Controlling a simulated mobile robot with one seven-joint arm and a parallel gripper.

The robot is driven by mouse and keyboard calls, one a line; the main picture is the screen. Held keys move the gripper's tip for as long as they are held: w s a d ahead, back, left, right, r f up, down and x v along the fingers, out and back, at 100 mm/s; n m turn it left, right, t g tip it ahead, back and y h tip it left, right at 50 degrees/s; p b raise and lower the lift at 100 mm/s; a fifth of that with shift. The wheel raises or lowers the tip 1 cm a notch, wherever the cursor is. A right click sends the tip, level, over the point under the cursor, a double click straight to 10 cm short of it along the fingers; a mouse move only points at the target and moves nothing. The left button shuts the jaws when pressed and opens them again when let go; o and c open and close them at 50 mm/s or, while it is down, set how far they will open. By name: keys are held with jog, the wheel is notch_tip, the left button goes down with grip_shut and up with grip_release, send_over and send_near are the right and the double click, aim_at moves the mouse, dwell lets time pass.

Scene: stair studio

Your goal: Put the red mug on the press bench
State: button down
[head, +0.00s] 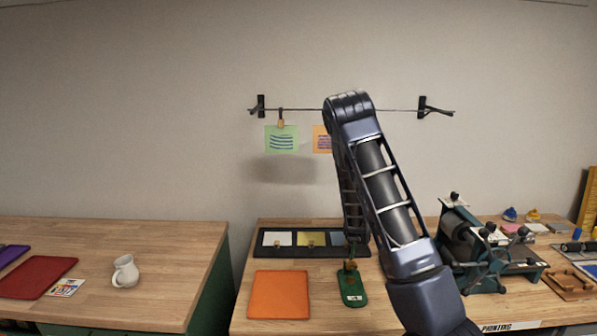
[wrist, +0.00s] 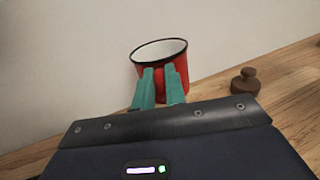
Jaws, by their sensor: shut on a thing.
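The red mug (wrist: 159,84) shows in the wrist view, with a dark rim and a pale inside. My gripper (wrist: 160,70) is shut on it, its two teal fingers on the near side of the mug. The mug looks roughly upright; whether its base touches wood is hidden. In the head view the mug and my gripper do not show, and my arm covers part of the middle. The press bench (head: 415,305) is the wooden bench on the right, with a green and black press (head: 490,250) on it.
An orange mat (head: 279,294), a dark tray (head: 268,250) and a green tool (head: 352,289) lie on the bench. A separate left bench (head: 150,300) holds a white jug (head: 126,272) and a red mat (head: 35,278). A brown knobbed object (wrist: 250,82) stands right of the mug.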

dwell(0.8)
jog(key=w+a+r+h, duration=0.1)
jog(key=w+a, duration=0.2)
jog(key=a, duration=1.8)
jog(key=s+a+r+y, duration=0.1)
jog(key=s+a, duration=0.2)
jog(key=a, duration=1.1)
jog(key=s+a+y, duration=0.1)
jog(key=s+a, duration=0.3)
jog(key=a, duration=0.9)
jog(key=s+a+r+n+y, duration=0.1)
jog(key=s+a+r, duration=0.2)
jog(key=a, duration=0.6)
jog(key=s+a+r+n+y, duration=0.1)
jog(key=s+a+r, duration=0.2)
jog(key=s+a, duration=0.3)
jog(key=s+a+r+y, duration=0.1)
jog(key=s+a+r, duration=0.3)
jog(key=a, duration=1)
jog(key=shift+s+n+t, duration=0.35)
jog(key=shift+n+t, duration=0.05)
notch_tip(320, 180, down, 20)
jog(key=shift+r, duration=0.2)
jog(key=shift+d+f, duration=0.1)
jog(key=shift+f, duration=0.05)
